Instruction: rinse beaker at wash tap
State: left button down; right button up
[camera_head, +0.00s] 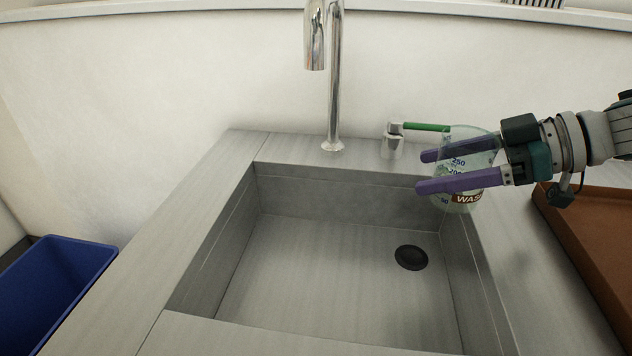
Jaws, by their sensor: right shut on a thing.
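The beaker (462,200) is clear, with blue graduation marks and a brown label reading "WAS…". My right gripper (428,172) comes in from the right, with its two purple fingers shut on the beaker. The beaker looks roughly upright at the sink's right back corner, and the fingers hide part of it. The chrome wash tap (335,90) stands behind the sink, its spout hanging left of the beaker. A tap handle with a green lever (425,127) stands right of the tap, its lever end close to the beaker. My left gripper is not in view.
The grey sink basin (310,265) is empty, with a black drain (411,257) at its right. A blue bin (50,285) is at the lower left. A brown tray (590,225) lies at the right. A white wall rises behind the tap.

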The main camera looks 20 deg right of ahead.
jog(key=shift+s+a+f+n+h+p, duration=0.1)
jog(key=shift+a+f+n+h+p, duration=0.15)
jog(key=shift+f, duration=0.25)
jog(key=shift+s+a+f+n+h+p, duration=0.15)
jog(key=shift+f+n+h+p, duration=0.1)
jog(key=shift+f, duration=0.25)
jog(key=a+f+n+h+p, duration=0.1)
jog(key=h+p, duration=0.1)
jog(key=s+a+f+n+t+h+p, duration=0.1)
jog(key=f+n+h+p, duration=0.1)
jog(key=shift+a+p, duration=0.35)
jog(key=shift+f+n+h, duration=0.2)
jog(key=shift+n+h, duration=0.1)
jog(key=shift+r+n+t+h+p, duration=0.4)
jog(key=shift+t+h+p, duration=0.1)
jog(key=shift+h+p, duration=0.1)
dwell(0.4)
